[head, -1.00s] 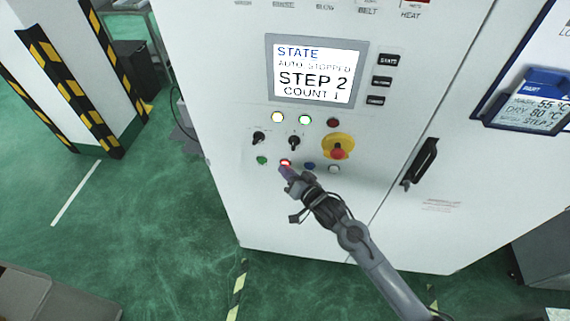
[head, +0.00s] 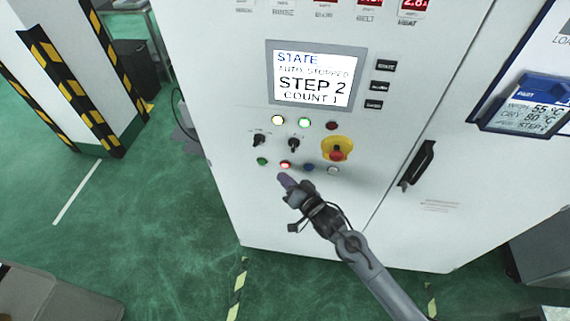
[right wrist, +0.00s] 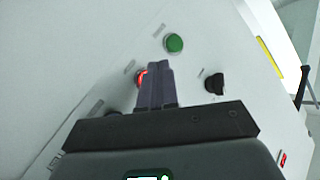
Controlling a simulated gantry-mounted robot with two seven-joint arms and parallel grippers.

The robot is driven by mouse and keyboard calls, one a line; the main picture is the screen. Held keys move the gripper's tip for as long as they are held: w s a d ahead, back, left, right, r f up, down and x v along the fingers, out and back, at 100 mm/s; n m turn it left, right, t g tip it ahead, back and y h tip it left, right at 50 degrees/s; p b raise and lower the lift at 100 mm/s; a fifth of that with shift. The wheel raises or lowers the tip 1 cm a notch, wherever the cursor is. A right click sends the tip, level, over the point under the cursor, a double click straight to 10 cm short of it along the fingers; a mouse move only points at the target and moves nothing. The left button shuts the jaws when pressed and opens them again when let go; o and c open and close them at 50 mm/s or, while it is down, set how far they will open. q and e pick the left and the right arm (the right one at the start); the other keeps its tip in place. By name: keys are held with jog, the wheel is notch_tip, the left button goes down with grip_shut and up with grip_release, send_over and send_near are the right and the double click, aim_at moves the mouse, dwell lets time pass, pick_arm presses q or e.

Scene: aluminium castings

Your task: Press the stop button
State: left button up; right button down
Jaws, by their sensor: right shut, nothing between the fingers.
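The red stop button (head: 285,164) is lit, in the lower button row of the white control cabinet. My right gripper (head: 284,180) is shut and empty, its fingertips just below that button in the head view, with a small gap in the picture. In the right wrist view the shut fingers (right wrist: 158,66) partly cover the glowing red button (right wrist: 141,77). The screen (head: 315,77) reads STATE, AUTO STOPPED, STEP 2, COUNT 1. My left gripper is not in view.
A green button (head: 262,161) is left of the red one, a blue (head: 309,167) and a white one (head: 333,170) right. Black knobs (head: 294,144) and a red emergency knob (head: 337,154) on yellow sit above. A black door handle (head: 419,163) is further right.

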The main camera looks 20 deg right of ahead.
jog(key=s+a+p, duration=0.1)
jog(key=s+a, duration=0.1)
jog(key=s, duration=0.1)
jog(key=shift+s+p, duration=0.2)
jog(key=shift+p, duration=0.2)
dwell(0.6)
